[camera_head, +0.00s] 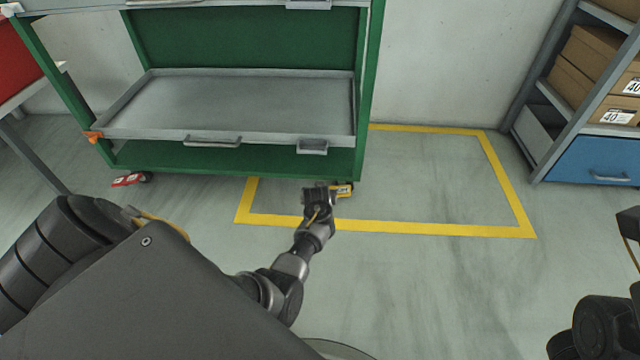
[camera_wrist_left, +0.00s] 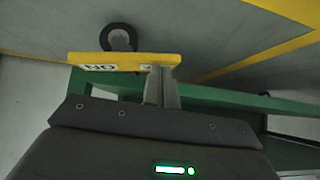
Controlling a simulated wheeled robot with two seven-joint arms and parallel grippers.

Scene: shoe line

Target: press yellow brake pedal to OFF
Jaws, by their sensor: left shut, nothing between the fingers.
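The yellow brake pedal (camera_head: 344,190) is at the foot of the green cart, at its right front corner. In the left wrist view the pedal (camera_wrist_left: 126,62) is a flat yellow bar beside a dark caster wheel, and its label, seen upside down, reads ON. My left gripper (camera_head: 320,188) is low near the floor, just left of the pedal. In the wrist view its shut, empty fingers (camera_wrist_left: 163,78) overlap the pedal's right end. I cannot tell whether they touch it.
The green cart (camera_head: 240,168) has a grey tray shelf (camera_head: 240,105) above the pedal. A red pedal (camera_head: 128,180) sits at its left caster. Yellow floor tape (camera_head: 430,230) outlines clear floor to the right. A shelf with boxes (camera_head: 590,65) stands far right.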

